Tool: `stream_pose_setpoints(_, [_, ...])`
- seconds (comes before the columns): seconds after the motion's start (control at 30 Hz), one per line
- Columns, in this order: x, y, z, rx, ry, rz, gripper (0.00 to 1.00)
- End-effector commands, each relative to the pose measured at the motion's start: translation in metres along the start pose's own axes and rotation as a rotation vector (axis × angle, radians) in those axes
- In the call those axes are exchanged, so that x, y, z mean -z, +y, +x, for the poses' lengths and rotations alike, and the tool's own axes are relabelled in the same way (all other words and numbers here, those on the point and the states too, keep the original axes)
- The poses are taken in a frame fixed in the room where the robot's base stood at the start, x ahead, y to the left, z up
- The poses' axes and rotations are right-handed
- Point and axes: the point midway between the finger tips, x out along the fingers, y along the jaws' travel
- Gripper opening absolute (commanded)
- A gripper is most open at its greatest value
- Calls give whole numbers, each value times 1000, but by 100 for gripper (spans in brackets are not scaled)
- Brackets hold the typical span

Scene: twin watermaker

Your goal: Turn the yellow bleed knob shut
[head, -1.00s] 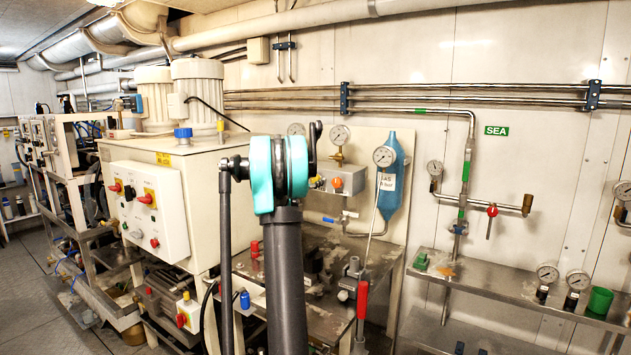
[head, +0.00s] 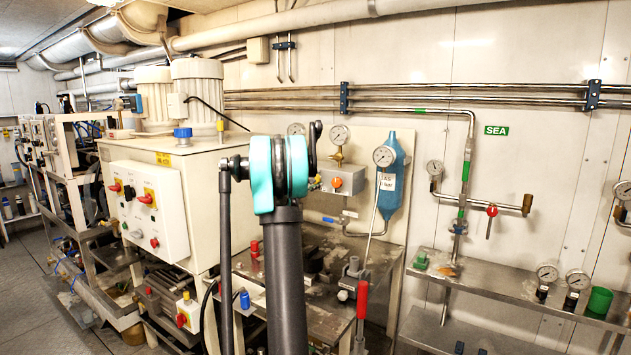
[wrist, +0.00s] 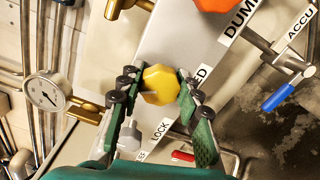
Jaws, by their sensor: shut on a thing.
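The yellow bleed knob (wrist: 160,84) is an eight-sided knob on the grey valve block (wrist: 190,38), in the middle of the wrist view. My gripper (wrist: 152,90) has its two green fingers with black rollers on either side of the knob, shut on it.
An orange knob (wrist: 214,3) sits above the yellow one. A brass fitting (wrist: 125,5), a pressure gauge (wrist: 46,92) on the left and a blue-handled valve (wrist: 278,97) on the right are close by.

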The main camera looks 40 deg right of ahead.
Motion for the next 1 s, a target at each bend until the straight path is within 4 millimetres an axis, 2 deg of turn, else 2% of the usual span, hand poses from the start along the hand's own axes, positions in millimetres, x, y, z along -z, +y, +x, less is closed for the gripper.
stream_pose_setpoints(0.2, [0,-1,0,1,-1,196,5])
stream_pose_setpoints(0.5, [0,-2,0,1,-2,400,5])
stream_pose_setpoints(1.0, [0,-2,-1,2,-2,517,5])
